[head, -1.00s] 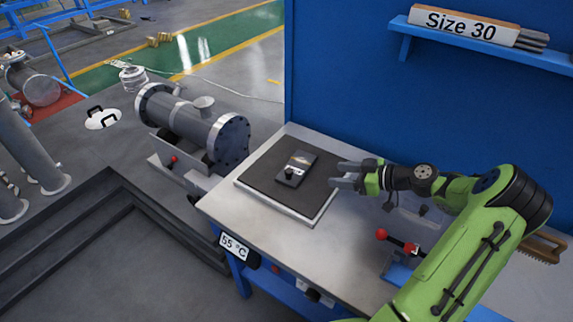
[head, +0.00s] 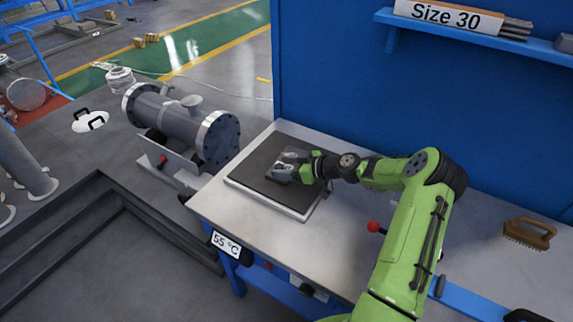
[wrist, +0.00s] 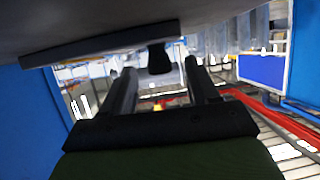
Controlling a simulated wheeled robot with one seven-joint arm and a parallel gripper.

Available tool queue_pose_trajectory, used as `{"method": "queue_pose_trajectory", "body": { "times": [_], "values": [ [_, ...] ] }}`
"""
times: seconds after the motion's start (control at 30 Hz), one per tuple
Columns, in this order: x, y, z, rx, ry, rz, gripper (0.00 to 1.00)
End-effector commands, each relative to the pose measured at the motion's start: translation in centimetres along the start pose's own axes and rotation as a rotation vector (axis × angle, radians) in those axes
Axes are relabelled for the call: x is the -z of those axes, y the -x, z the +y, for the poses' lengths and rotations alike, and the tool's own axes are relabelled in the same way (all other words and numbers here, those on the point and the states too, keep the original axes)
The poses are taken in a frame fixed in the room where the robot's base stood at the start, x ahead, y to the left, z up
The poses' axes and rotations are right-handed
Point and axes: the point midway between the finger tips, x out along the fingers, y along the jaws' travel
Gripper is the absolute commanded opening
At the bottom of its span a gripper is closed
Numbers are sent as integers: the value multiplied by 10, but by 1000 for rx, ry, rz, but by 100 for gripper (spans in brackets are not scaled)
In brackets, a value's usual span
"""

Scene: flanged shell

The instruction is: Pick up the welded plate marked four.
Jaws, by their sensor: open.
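A small dark plate (head: 290,156) lies on the black mat at the left end of the bench. Any mark on it is too small to read. My gripper (head: 282,171) reaches over the plate from the right and covers most of it in the head view. In the wrist view, the two fingers of my gripper (wrist: 160,68) stand apart with a gap between them. A short black knob (wrist: 158,58) shows in line with that gap. I cannot tell whether the fingers touch the plate.
The black mat (head: 250,175) has a pale rim on the steel bench (head: 245,221). A red-knobbed lever (head: 374,227) stands near my arm, and a brush (head: 529,234) lies to the right. A flanged shell (head: 181,122) stands left of the bench. A blue wall rises behind.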

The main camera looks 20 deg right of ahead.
Motion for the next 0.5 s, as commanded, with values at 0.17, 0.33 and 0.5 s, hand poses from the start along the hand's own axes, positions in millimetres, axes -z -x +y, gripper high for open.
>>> {"method": "queue_pose_trajectory", "body": {
  "times": [0.17,0.33,0.5],
  "values": [
    [0,0,0,0,0,0,43],
    [0,1,0,1,0,0,17],
    [0,1,0,0,0,0,0]
  ]
}}
